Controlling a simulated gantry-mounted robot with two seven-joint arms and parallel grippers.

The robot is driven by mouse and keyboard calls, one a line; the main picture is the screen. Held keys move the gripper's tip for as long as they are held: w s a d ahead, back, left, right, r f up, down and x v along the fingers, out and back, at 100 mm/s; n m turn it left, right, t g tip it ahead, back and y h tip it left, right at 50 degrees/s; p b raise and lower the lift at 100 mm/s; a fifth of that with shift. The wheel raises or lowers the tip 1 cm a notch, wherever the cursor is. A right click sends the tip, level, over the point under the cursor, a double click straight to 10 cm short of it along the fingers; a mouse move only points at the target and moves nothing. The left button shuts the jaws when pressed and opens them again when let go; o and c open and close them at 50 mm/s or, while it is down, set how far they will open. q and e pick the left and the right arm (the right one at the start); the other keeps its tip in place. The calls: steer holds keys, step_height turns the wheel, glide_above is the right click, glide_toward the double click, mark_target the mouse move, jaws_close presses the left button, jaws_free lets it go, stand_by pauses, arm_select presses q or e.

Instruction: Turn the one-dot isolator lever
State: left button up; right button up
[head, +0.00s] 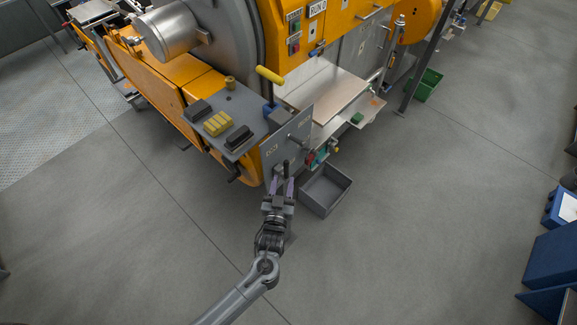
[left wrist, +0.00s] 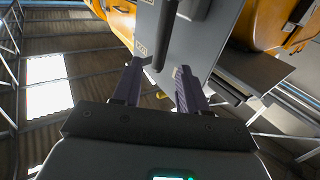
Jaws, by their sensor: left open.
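A grey upright panel (head: 273,160) at the front corner of the orange machine carries dark levers. One lever (head: 296,137) sticks out at its upper part. Another dark lever (head: 286,165) is lower, right at my left gripper (head: 282,183). In the left wrist view, a dark lever (left wrist: 166,35) comes down from the top, its end between the spread fingertips of my left gripper (left wrist: 159,72). The fingers are open, with a gap on both sides of it. Small labels on the panel are too small to read, so I cannot tell which lever has one dot. My right gripper is not visible.
A grey open bin (head: 326,190) stands on the floor just right of my left gripper. Above the panel is a yellow-handled lever (head: 269,75); a bench with black and yellow blocks (head: 217,123) is to the left. The floor in front is clear.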

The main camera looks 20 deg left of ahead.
mark_target(286, 168)
arm_select(q)
steer(key=x, duration=0.7)
steer(key=shift+w+p, duration=0.1)
steer(key=shift+p, duration=0.25)
steer(key=shift+c, duration=0.3)
jaws_close()
